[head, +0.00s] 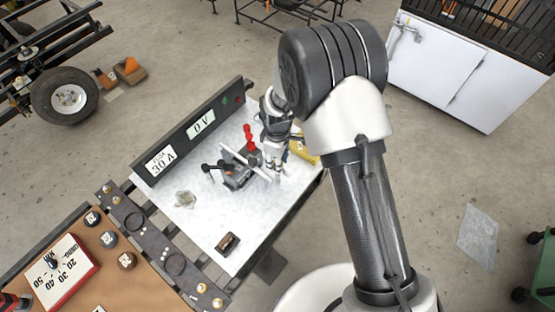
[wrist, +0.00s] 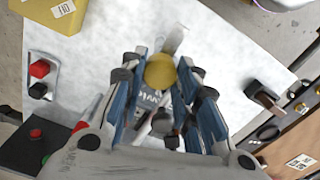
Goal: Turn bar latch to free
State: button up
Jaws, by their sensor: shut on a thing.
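A dark clamp fixture (head: 237,178) with a red upright handle (head: 250,139), a pale bar and a black-knobbed lever (head: 208,168) stands on the white bench top (head: 215,215). My gripper (head: 272,168) is at the right side of this fixture, low over the bench. In the wrist view its blue-grey fingers (wrist: 160,85) are closed about a round yellow-ended piece (wrist: 160,71). A pale rod end (wrist: 172,40) shows just beyond it. I cannot tell for sure whether the held piece is the bar latch; fingers hide most of it.
A yellow box (head: 302,152) lies beside my gripper. The bench between is mostly clear.

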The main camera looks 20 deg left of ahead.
jog(key=o, duration=1.1)
jog(key=shift+c, duration=0.2)
notch_tip(320, 180, up, 12)
